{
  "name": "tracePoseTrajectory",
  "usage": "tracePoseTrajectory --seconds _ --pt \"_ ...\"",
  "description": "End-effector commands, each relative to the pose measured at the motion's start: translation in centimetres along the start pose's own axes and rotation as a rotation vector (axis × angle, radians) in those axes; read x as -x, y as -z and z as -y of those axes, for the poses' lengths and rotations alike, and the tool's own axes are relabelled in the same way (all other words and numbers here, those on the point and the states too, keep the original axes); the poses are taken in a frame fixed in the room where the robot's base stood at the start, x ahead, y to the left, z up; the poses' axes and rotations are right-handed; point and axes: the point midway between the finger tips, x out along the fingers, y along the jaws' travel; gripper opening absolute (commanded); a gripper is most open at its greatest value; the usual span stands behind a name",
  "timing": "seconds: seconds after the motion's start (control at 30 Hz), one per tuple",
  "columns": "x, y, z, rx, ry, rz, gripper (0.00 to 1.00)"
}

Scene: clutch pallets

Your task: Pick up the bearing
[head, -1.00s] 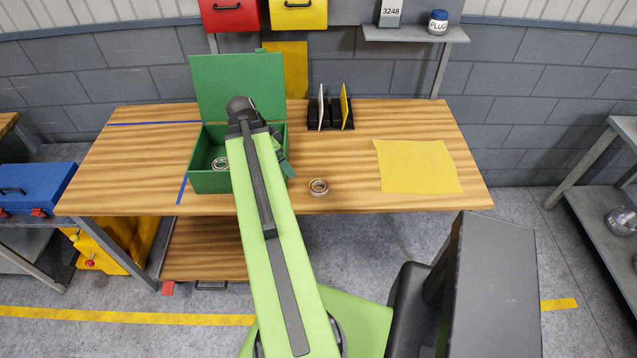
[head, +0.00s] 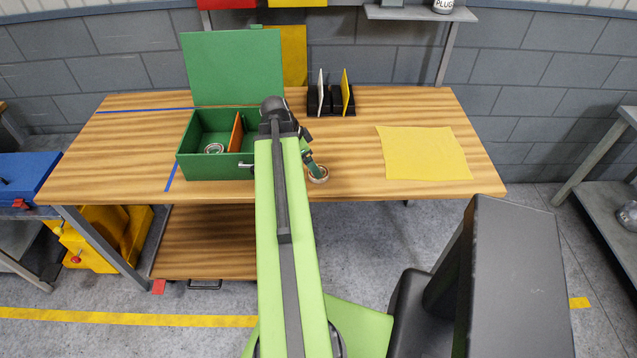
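A metal ring-shaped bearing (head: 319,176) lies on the wooden workbench (head: 425,110), right of the green box. A second bearing (head: 214,149) lies inside the left compartment of the open green box (head: 216,171). My gripper (head: 312,167) is at the loose bearing on the bench, its green end over the bearing's upper left part. My arm hides part of the box's right side. The fingertips are too small and covered to tell whether they are open or shut, or whether they touch the bearing.
An orange divider (head: 236,132) stands in the box, and its green lid (head: 233,68) is raised behind. A black rack (head: 343,99) with upright plates stands at the back. A yellow cloth (head: 424,153) lies to the right. The bench between cloth and bearing is clear.

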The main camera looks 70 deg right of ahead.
Motion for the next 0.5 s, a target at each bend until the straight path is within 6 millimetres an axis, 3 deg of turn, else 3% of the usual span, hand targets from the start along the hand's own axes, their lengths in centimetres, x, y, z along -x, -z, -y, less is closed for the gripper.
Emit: tracePoseTrajectory --seconds 0.17,0.5 --pt "-0.4 0.0 0.0 0.001 0.000 0.000 0.90" --pt "-5.5 -0.1 0.0 0.001 0.000 0.001 0.90"
